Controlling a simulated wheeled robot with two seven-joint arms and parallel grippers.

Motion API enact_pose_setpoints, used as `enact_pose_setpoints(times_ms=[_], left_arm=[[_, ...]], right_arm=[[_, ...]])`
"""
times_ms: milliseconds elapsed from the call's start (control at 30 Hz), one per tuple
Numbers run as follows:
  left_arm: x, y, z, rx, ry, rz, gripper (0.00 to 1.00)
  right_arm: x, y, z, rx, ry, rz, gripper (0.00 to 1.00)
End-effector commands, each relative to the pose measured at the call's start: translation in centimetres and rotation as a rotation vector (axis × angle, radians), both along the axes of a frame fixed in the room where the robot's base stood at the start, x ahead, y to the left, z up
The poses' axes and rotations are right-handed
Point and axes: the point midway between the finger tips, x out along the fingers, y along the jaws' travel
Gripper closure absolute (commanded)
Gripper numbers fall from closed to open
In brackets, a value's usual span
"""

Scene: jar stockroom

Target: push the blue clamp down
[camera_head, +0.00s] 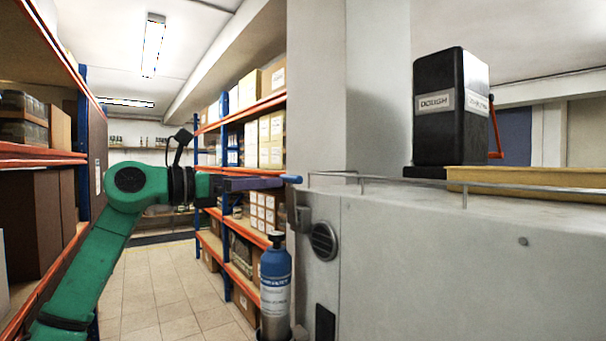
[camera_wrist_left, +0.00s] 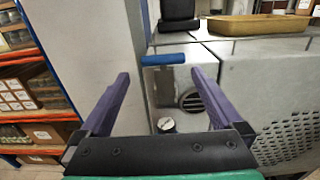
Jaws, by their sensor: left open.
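In the left wrist view the clamp (camera_wrist_left: 163,59) is a level blue bar above a grey plate on the cabinet front. My left gripper (camera_head: 281,182) comes in level from the left, with purple fingers. In the left wrist view my left gripper (camera_wrist_left: 159,74) is open and empty, and the bar appears ahead between its fingertips. I cannot tell whether they touch. My right gripper is out of view.
A blue gas bottle (camera_head: 275,285) stands below the clamp, beside the cabinet (camera_head: 420,260). A thin rail (camera_head: 400,181) edges the cabinet top, which holds a black box with a red crank (camera_head: 452,110) and a yellow tray (camera_head: 530,180). Shelves with boxes stand left; the aisle floor is clear.

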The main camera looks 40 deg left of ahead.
Motion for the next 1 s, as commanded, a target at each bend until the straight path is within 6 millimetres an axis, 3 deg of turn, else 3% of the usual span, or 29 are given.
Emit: enact_pose_setpoints(times_ms=[33,300,467,733,767,1000], left_arm=[[1.4,-0.5,1.1,0.0,0.004,-0.004,0.0],[7.7,-2.4,1.3,-0.008,-0.001,-0.004,0.0],[9.7,-3.0,0.5,-0.006,0.002,-0.004,0.0],[10.0,-3.1,-0.1,-0.002,0.004,-0.003,0.0],[10.0,-3.1,-0.1,-0.002,0.003,-0.003,0.08],[9.9,-3.0,0.1,-0.005,-0.002,-0.001,0.99]], right_arm=[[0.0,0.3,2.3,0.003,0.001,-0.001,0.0],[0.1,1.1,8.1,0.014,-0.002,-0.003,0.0],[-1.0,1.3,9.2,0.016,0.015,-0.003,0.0],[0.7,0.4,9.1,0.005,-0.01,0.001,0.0],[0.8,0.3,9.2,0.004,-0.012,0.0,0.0],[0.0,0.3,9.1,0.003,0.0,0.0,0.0]])
